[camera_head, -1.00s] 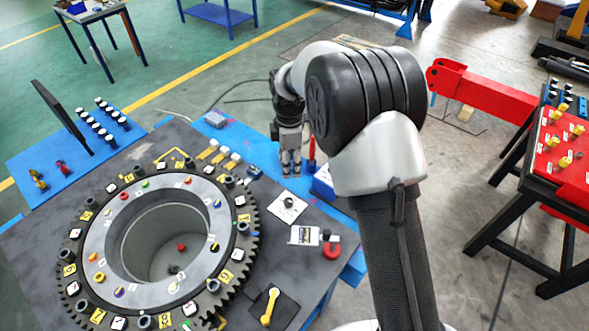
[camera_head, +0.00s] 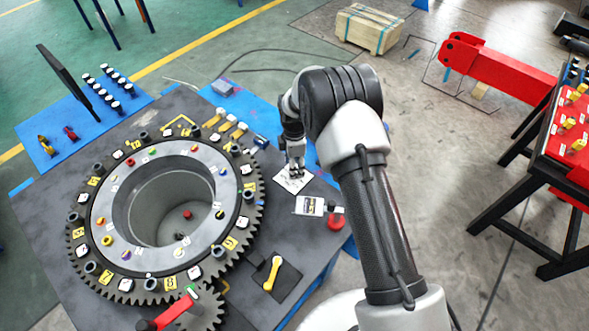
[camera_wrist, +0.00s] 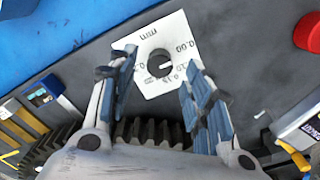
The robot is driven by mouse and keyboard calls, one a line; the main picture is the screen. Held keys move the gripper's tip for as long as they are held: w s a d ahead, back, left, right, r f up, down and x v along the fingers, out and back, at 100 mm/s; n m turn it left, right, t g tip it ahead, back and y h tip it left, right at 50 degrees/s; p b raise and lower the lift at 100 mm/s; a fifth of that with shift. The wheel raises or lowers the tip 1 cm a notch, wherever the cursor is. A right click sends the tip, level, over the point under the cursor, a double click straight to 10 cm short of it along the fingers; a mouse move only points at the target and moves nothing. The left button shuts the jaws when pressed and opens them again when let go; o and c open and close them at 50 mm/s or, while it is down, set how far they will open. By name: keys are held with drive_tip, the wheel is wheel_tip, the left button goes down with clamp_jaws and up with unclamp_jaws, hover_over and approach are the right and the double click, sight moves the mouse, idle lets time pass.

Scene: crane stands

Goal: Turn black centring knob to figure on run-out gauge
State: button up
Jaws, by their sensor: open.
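The black centring knob (camera_wrist: 158,64) sits on a white square gauge plate (camera_wrist: 152,88) in the wrist view. A white mark on the knob points to the right of the picture. The plate carries "mm" and several figures around the knob; 0.00 and 0.15 are the clearest. In the head view the plate (camera_head: 280,179) lies on the dark bench top, and the knob is mostly hidden by my gripper (camera_head: 295,168). My gripper (camera_wrist: 157,78) is open and empty, low over the plate, with one finger on each side of the knob. I cannot tell whether they touch it.
A big toothed ring (camera_head: 257,205) with knobs and labels stands left of the plate. A red button (camera_head: 336,221) and a small display box (camera_head: 309,206) stand close on the right. A yellow-handled lever (camera_head: 272,273) lies nearer.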

drive_tip(key=shift+f, duration=1.35)
drive_tip(key=shift+c, duration=0.2)
drive_tip(key=c, duration=1)
drive_tip(key=shift+c, duration=0.2)
